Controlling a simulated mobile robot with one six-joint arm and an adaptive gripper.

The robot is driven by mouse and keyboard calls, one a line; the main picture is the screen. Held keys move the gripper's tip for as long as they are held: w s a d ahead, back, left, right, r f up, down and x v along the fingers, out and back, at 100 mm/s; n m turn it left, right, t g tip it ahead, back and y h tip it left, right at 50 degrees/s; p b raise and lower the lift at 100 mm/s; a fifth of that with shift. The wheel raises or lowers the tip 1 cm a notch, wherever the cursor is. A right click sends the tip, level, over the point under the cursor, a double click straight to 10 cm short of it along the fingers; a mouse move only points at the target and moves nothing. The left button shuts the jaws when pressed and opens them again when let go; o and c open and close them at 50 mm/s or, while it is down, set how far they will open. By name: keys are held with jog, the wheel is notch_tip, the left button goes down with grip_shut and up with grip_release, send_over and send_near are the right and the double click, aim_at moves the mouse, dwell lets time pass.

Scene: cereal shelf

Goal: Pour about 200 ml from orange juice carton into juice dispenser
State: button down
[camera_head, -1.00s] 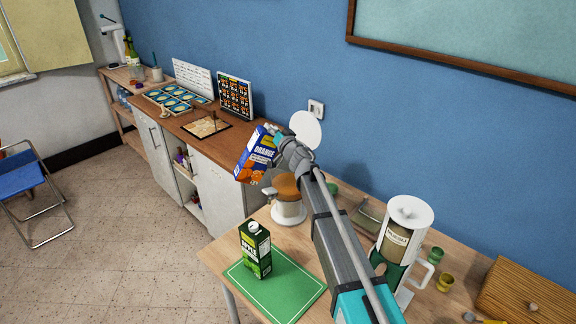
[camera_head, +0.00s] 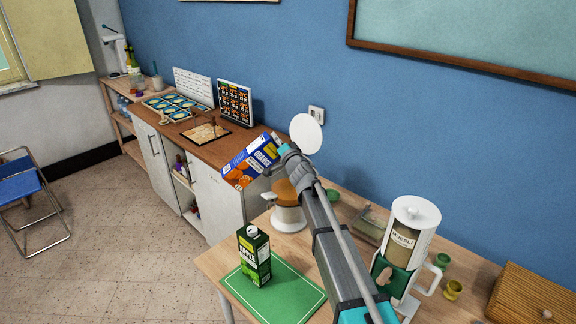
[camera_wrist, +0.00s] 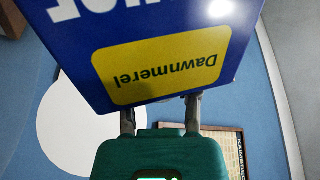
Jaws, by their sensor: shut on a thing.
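The orange juice carton (camera_head: 246,165), blue with orange pictures, is tilted well over, its top toward the upper right. My gripper (camera_head: 280,146) is shut on it near the top and holds it in the air. In the wrist view the carton (camera_wrist: 155,70) fills the upper middle between the fingers of my gripper (camera_wrist: 160,112). The juice dispenser (camera_head: 288,218), with a white base and an orange-coloured upper part, stands on the table below and right of the carton, partly hidden by my arm. I cannot see any stream of juice.
A green apple carton (camera_head: 255,258) stands on a green mat (camera_head: 290,300) in front. A muesli dispenser (camera_head: 403,240) and small cups (camera_head: 452,290) stand to the right. A round white disc (camera_head: 306,134) is behind my gripper. A counter (camera_head: 190,125) runs along the wall.

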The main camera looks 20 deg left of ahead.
jog(key=shift+w+f, duration=0.1)
jog(key=shift+f, duration=0.1)
jog(key=shift+d+f+m+t+h+b, duration=0.1)
jog(key=shift+f+m+t+b, duration=0.1)
jog(key=shift+f+m+b, duration=0.45)
jog(key=shift+a+f+m+t+h+b, duration=0.15)
jog(key=shift+m+b, duration=0.25)
jog(key=shift+m, duration=0.55)
jog(key=shift+d+f+m+t+h+b, duration=0.15)
jog(key=shift+f+m+t+b, duration=0.1)
jog(key=shift+f+m+b, duration=0.4)
dwell(0.5)
jog(key=shift+w+d+r+m+t+h, duration=0.2)
jog(key=shift+w+d+m, duration=0.1)
jog(key=shift+m, duration=0.4)
jog(key=shift+w+d+r+m+t+h, duration=0.1)
jog(key=shift+w+d+r+m+t, duration=0.15)
jog(key=shift+m, duration=0.4)
jog(key=shift+w+d+m+t+h, duration=0.1)
jog(key=shift+m+t+h, duration=0.1)
jog(key=shift+m, duration=0.65)
jog(key=shift+d+m+t+h, duration=0.1)
jog(key=shift+m+t+h, duration=0.1)
jog(key=shift+m, duration=0.65)
dwell(2.0)
